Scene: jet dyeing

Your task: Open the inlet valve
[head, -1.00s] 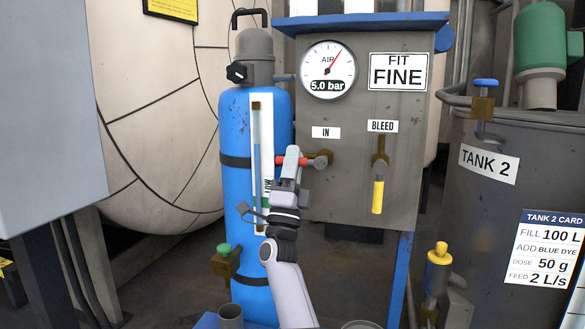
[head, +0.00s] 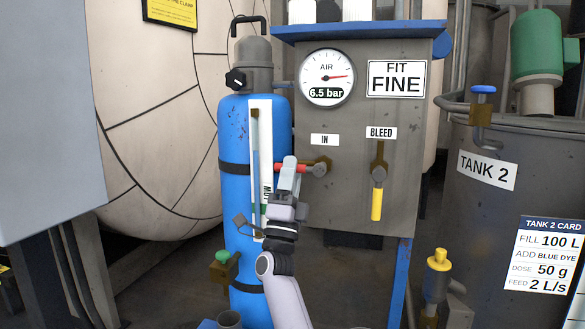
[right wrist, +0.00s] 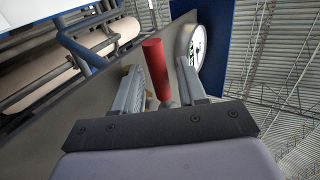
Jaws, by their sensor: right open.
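The inlet valve is the one under the IN label (head: 324,140), with a red lever (head: 299,169) that lies level and points left from its brass body (head: 320,168). My right gripper (head: 288,163) is at the lever's outer end. In the right wrist view the red lever (right wrist: 155,68) stands between the two open jaws (right wrist: 158,84), with visible gaps on both sides. The air gauge (head: 326,77) reads 6.5 bar. My left gripper is not in view.
The bleed valve's yellow lever (head: 377,204) hangs down to the right of the inlet valve. A blue cylinder (head: 234,185) stands close behind my right gripper. The TANK 2 vessel (head: 475,220) is at the right.

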